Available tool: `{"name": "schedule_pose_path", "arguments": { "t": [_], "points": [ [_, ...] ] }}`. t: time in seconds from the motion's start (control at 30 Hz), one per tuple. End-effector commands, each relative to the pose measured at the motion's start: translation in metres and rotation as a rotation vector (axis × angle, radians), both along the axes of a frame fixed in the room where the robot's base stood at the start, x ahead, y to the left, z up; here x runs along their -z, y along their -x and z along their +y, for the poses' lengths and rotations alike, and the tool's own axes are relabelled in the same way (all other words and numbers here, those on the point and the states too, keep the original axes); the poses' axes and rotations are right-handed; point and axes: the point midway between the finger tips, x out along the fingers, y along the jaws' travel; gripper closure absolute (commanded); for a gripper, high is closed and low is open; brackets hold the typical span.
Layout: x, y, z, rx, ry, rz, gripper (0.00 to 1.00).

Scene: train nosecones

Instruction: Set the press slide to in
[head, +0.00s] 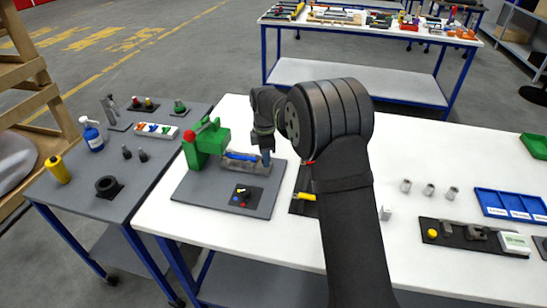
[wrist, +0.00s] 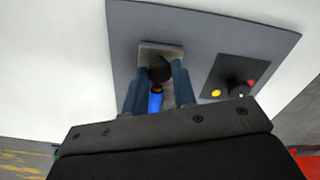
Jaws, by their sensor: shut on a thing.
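The press has a green body (head: 206,142) with a red ball (head: 189,136) on it, on a dark grey base plate (head: 190,188). Its slide (head: 255,165) is a grey block-like track to the right of the green body, with a blue part (head: 240,156) lying along it. My gripper (head: 266,160) reaches down at the right end of the slide. In the wrist view, the fingers of my gripper (wrist: 160,72) are shut on a round black knob (wrist: 160,69) on the grey slide block (wrist: 148,48). The blue part (wrist: 155,103) shows between the fingers. How far the slide is pushed is hard to tell.
A small control box (head: 243,196) with red and yellow buttons sits at the plate's front. A yellow-handled tool (head: 305,196) lies right of the plate. A grey side table (head: 75,190) with bottles and small parts stands at left. The white table has free room behind the plate.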

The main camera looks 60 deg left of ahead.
Motion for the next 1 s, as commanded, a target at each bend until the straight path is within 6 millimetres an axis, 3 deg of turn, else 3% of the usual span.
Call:
{"name": "schedule_pose_path", "arguments": {
  "t": [0.13, 0.47, 0.5, 0.57, 0.87, 1.0],
  "points": [
    [0.0, 0.016, 0.016, -0.002, -0.001, 0.0, 1.0],
    [0.0, 0.021, 0.02, -0.002, -0.005, 0.001, 1.0],
    [-0.001, 0.021, 0.02, -0.002, -0.005, 0.001, 0.68],
    [-0.001, 0.021, 0.02, -0.002, -0.005, 0.001, 0.56],
    [-0.001, 0.019, 0.019, -0.001, -0.002, 0.0, 0.53],
    [-0.012, 0.019, 0.02, -0.001, -0.005, -0.001, 0.53]
  ]
}}
